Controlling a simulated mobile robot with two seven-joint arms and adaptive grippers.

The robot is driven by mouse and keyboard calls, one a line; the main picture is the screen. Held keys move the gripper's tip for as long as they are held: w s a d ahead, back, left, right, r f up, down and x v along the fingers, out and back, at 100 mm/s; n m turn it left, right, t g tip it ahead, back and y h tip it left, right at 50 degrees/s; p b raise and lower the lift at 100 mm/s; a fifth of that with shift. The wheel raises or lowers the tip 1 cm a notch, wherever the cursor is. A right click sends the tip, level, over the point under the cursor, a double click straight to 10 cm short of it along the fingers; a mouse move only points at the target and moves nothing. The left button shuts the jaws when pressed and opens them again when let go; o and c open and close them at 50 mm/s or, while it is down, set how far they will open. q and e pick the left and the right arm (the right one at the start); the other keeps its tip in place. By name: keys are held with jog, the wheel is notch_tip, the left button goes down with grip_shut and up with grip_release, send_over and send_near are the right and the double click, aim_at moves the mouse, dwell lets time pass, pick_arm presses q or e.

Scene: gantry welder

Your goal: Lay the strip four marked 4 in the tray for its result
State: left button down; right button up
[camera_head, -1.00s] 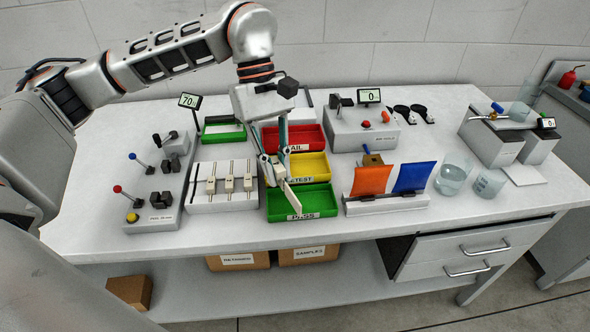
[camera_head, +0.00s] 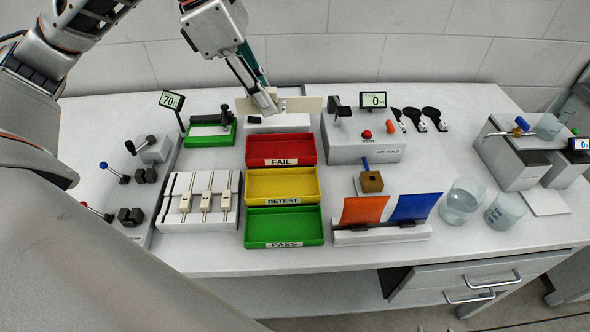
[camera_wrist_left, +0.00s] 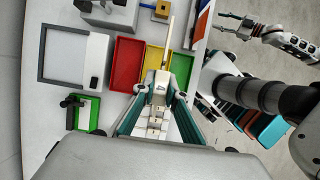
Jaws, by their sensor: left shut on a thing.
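My left gripper (camera_head: 272,108) is shut on a pale strip (camera_head: 303,104). It holds the strip crosswise behind the red FAIL tray (camera_head: 280,162); no marking on the strip is readable. In the left wrist view the strip (camera_wrist_left: 161,84) sits between the fingers and points away from the wrist. The yellow RETEST tray (camera_head: 283,202) and green PASS tray (camera_head: 285,242) stand in front of the FAIL tray. All three look empty in the head view. My right gripper (camera_wrist_left: 228,23) shows small in the left wrist view, with its fingers apart and nothing between them.
A white rack (camera_head: 199,225) with several strips stands left of the trays. A green-based fixture (camera_head: 209,139) is at the back left, near a display reading 70 (camera_head: 171,100). A grey box (camera_head: 362,145), orange and blue flaps (camera_head: 362,210) and beakers (camera_head: 461,201) stand to the right.

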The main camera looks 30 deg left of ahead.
pick_arm(q)
jog(key=shift+w+f, duration=0.2)
jog(key=shift+w, duration=0.05)
jog(key=b, duration=0.1)
send_over(280, 188)
jog(key=s+a, duration=0.1)
notch_tip(280, 188, down, 7)
notch_tip(280, 188, down, 8)
jog(key=shift+a+f+b, duration=0.15)
jog(key=shift+b, duration=0.4)
jog(key=shift+f, duration=2.15)
pick_arm(e)
jog(key=shift+s+f, duration=0.3)
jog(key=shift+f, duration=0.35)
jog(key=shift+s+f, duration=0.3)
jog(key=shift+f, duration=0.4)
jog(key=shift+s+f, duration=0.3)
jog(key=shift+f, duration=0.35)
pick_arm(q)
jog(key=shift+f+b, duration=0.3)
jog(key=shift+b, duration=0.15)
jog(key=shift+f, duration=0.25)
pick_arm(e)
jog(key=shift+d+f+g, duration=0.1)
jog(key=shift+f+g, duration=0.2)
jog(key=shift+f, duration=0.1)
pick_arm(q)
jog(key=shift+f, duration=0.1)
